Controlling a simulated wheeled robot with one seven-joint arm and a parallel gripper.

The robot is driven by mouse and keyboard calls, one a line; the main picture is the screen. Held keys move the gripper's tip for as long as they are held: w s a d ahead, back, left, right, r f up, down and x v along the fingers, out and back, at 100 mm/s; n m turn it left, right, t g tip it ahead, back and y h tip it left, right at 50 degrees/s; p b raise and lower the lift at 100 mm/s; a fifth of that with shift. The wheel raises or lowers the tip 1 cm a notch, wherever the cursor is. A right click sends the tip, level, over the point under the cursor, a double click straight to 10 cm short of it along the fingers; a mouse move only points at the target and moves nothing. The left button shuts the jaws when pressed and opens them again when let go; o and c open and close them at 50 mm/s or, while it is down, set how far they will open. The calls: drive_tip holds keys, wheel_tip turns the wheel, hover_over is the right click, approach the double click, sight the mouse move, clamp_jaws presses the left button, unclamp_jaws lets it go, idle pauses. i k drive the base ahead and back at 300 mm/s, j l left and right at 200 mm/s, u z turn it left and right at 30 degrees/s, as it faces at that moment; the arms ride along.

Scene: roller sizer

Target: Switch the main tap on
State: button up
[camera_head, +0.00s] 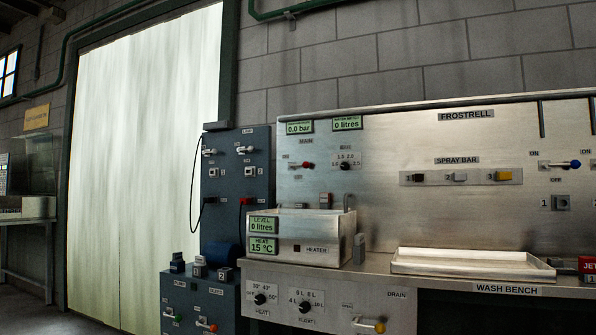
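The main tap (303,165) is a small lever with a red knob, on the steel back panel under the label "MAIN". Its red knob points to the right, and small lettering that looks like "ON" is at its left. The green display (299,128) above it reads 0.0 bar, and the display beside that (347,124) reads 0 litres. My gripper is not in view.
Right of the tap is a bar dial (345,166). Below stands a steel tank (300,235) on the wash bench, with a shallow tray (470,263) to its right. A blue-knobbed lever (574,164) is at far right. A dark switch panel (237,190) stands left.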

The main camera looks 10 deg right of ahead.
sight(307, 165)
drive_tip(key=i+j, duration=0.25)
drive_tip(key=i, duration=0.15)
drive_tip(key=i+j, duration=0.25)
drive_tip(key=i, duration=0.15)
drive_tip(key=i+j+u, duration=0.1)
drive_tip(key=i, duration=0.3)
drive_tip(key=i+j, duration=0.1)
drive_tip(key=j, duration=0.6)
drive_tip(key=i+j, duration=0.15)
drive_tip(key=j, duration=0.15)
